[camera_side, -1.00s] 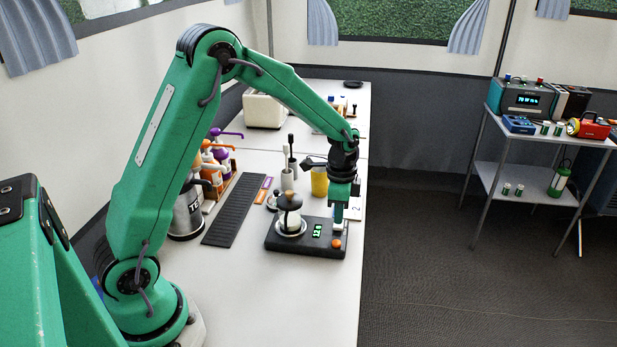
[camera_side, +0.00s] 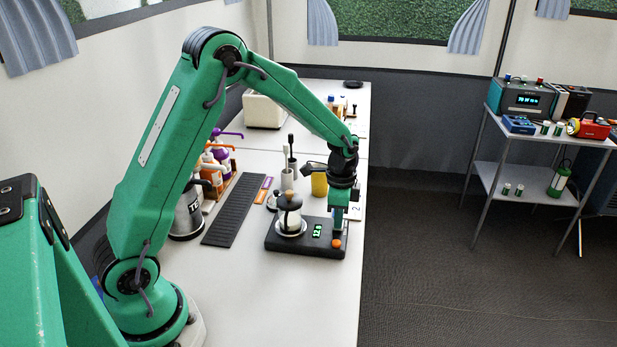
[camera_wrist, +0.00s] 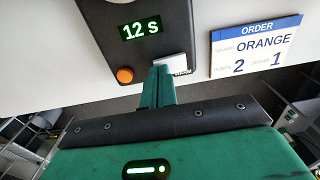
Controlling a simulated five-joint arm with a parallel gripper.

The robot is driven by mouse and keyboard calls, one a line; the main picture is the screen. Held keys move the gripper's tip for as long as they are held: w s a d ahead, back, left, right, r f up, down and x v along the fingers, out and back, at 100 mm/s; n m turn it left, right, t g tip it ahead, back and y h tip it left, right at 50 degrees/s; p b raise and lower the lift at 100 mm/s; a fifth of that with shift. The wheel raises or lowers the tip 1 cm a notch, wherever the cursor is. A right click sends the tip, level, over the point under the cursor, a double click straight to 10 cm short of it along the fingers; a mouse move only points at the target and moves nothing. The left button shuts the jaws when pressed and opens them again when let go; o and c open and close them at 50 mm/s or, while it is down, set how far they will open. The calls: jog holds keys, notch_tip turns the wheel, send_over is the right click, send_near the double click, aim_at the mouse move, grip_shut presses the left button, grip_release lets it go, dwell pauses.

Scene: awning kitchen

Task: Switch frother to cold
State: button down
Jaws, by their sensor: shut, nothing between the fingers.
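The frother (camera_side: 274,245) is a dark flat base on the white counter. A lidded pot (camera_side: 290,221) stands on it on a pale disc. Its green display (camera_wrist: 142,28) reads 12 S. An orange knob (camera_wrist: 125,75) sits near its edge, and it also shows in the side view (camera_side: 336,243). In the side view my gripper (camera_side: 337,234) points down over the base's right end.
An order card (camera_wrist: 256,48) reads ORANGE, 2 and 1, beside the base. A yellow cup (camera_side: 319,184), white holders (camera_side: 287,179) and a dark ribbed mat (camera_side: 237,210) stand or lie around the frother. The counter in front is clear.

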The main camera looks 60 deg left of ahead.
jog(key=shift+f, duration=0.2)
dwell(0.3)
jog(key=shift+r, duration=0.15)
jog(key=shift+r, duration=0.85)
notch_tip(320, 180, up, 10)
dwell(6.0)
